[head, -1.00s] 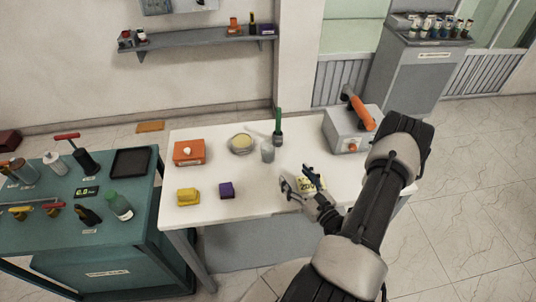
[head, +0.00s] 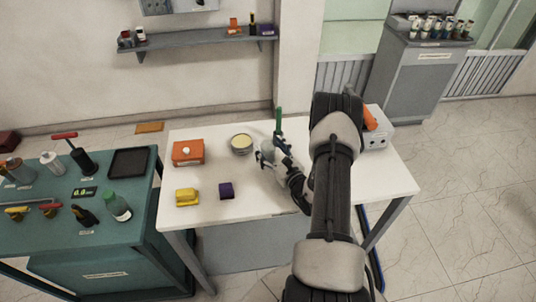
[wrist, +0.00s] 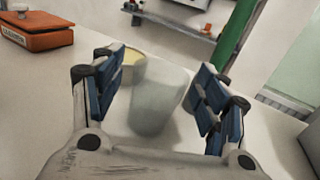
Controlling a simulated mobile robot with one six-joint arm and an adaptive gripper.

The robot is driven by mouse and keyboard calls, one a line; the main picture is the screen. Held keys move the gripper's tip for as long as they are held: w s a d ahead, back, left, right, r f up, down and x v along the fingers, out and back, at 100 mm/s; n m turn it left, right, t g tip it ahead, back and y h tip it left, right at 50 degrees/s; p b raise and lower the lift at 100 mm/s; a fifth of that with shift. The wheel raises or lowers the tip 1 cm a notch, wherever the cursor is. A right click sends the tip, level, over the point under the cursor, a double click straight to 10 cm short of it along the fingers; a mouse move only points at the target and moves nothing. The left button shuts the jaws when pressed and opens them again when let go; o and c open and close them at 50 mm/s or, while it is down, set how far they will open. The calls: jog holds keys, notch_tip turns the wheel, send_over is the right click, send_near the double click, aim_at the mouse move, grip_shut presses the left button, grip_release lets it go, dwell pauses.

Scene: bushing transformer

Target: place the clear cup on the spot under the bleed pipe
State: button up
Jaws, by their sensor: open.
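The clear cup (wrist: 158,102) stands upright on the white table, a frosted, see-through tumbler. In the wrist view it is between the two blue-padded fingers of my gripper (wrist: 160,98), with visible gaps on both sides. My gripper is open and not closed on the cup. In the head view my gripper (head: 272,157) is low over the white table, and it largely hides the cup. I cannot make out the bleed pipe or the spot under it in either view.
On the white table (head: 245,206) are a tub of pale yellow contents (head: 241,144), an orange scale (head: 188,153), a yellow block (head: 187,197) and a purple block (head: 226,190). A green-handled brush (head: 278,121) stands behind my gripper. A grey box (head: 374,138) is at right.

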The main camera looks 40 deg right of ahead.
jog(key=shift+w+d, duration=0.1)
jog(key=shift+w, duration=0.3)
jog(key=c, duration=1.2)
jog(key=shift+r, duration=0.15)
